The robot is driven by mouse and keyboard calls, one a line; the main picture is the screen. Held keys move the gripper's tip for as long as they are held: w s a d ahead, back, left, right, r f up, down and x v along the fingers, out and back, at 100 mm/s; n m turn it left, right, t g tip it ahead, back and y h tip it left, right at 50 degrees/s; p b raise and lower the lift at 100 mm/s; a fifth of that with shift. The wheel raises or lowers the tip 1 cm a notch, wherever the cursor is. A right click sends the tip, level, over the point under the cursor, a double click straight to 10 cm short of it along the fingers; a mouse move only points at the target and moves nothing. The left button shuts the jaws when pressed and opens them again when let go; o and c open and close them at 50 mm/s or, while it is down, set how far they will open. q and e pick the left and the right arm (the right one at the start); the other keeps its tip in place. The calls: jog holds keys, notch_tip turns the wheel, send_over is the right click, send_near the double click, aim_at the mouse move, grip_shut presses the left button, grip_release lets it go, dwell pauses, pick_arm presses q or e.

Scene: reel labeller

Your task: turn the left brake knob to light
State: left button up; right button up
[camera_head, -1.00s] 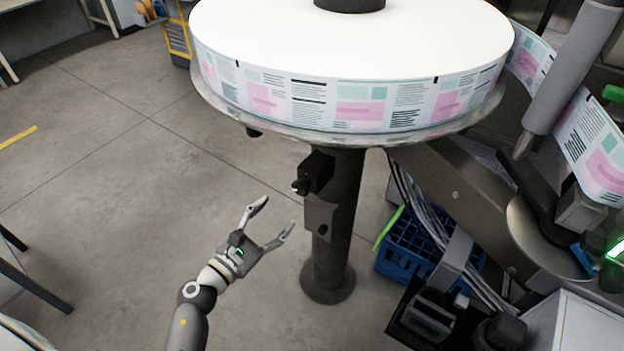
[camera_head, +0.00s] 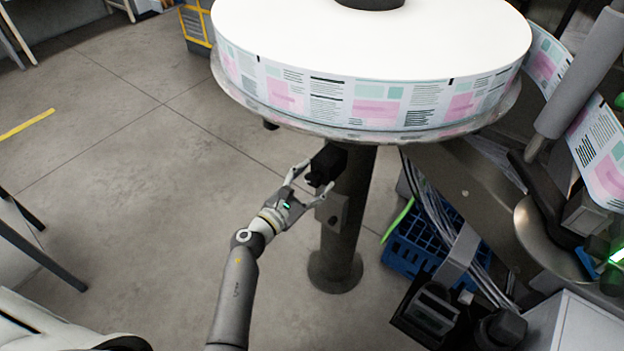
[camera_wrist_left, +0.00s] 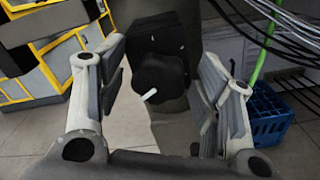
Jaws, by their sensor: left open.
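The left brake knob (camera_wrist_left: 158,78) is a dark lobed knob with a white pointer mark, on the front of a black brake box (camera_head: 328,162) fixed to the post under the label reel. In the left wrist view the pointer aims down and to the left. My left gripper (camera_head: 310,176) is open, with its fingers on either side of the knob. In the left wrist view the gripper (camera_wrist_left: 160,88) shows a gap between each finger and the knob. In the head view the fingers partly hide the knob. My right gripper is not in view.
The big label reel (camera_head: 365,85) overhangs the brake box on its round plate. The post (camera_head: 345,230) stands just behind. A grey box (camera_head: 331,210) sits below the brake box. A blue crate (camera_head: 420,245) and cables lie to the right. Open floor is on the left.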

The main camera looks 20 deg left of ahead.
pick_arm(q)
jog(key=c, duration=1)
